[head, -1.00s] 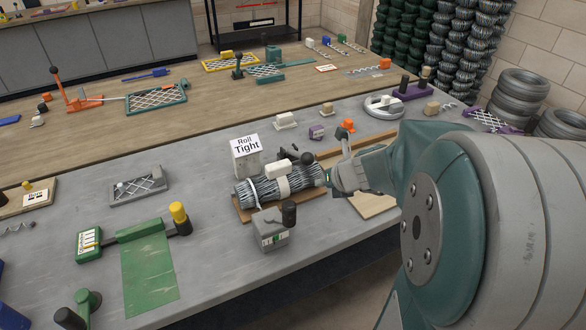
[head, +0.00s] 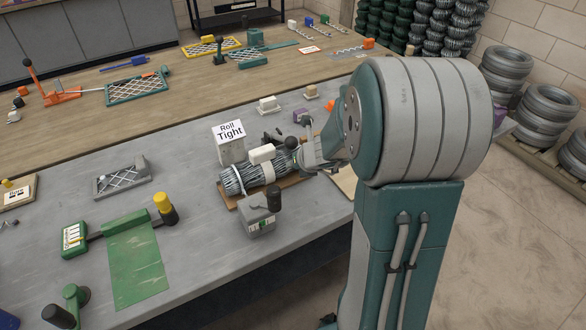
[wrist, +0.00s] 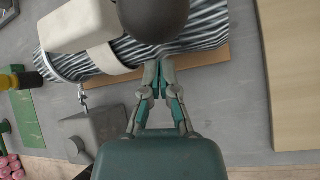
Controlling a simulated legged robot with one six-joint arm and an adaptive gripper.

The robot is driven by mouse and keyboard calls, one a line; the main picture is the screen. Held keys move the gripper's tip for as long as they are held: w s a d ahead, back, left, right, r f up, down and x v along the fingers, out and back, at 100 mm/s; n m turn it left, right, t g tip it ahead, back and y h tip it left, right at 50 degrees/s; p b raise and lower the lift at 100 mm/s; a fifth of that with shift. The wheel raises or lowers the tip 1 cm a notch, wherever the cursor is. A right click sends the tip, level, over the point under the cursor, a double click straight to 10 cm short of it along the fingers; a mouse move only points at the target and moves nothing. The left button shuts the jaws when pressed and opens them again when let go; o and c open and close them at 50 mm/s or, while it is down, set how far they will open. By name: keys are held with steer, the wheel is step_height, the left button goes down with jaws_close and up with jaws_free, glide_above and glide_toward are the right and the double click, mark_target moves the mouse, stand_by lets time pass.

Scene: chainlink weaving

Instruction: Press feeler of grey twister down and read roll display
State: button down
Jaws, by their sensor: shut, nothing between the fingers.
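A roll of grey wire mesh (head: 236,180) lies on a brown board (head: 288,183). Across it sits a white block (head: 262,153) with a dark round knob (head: 291,143); which part is the feeler I cannot tell for sure. In the wrist view the knob (wrist: 153,14) is large, beyond my fingertips. My gripper (wrist: 160,66) is shut and empty, its tips near the roll's edge; contact with the knob or roll is unclear. It also shows in the head view (head: 305,146). A white display (head: 231,135) behind the roll reads "Roll Tight".
A grey box with a black handle (head: 258,215) stands in front of the roll. A green device with a yellow-topped post (head: 164,206) and a green mat (head: 135,265) lie to the left. A small mesh frame (head: 122,180) is further back. The bench front edge is close to my arm.

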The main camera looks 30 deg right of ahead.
steer(key=shift+w+d+r, duration=0.25)
steer(key=shift+w+r, duration=0.05)
steer(key=shift+r, duration=0.15)
steer(key=shift+w+d+r, duration=0.25)
steer(key=shift+r, duration=0.2)
steer(key=shift+a+r, duration=0.15)
steer(key=shift+a, duration=0.2)
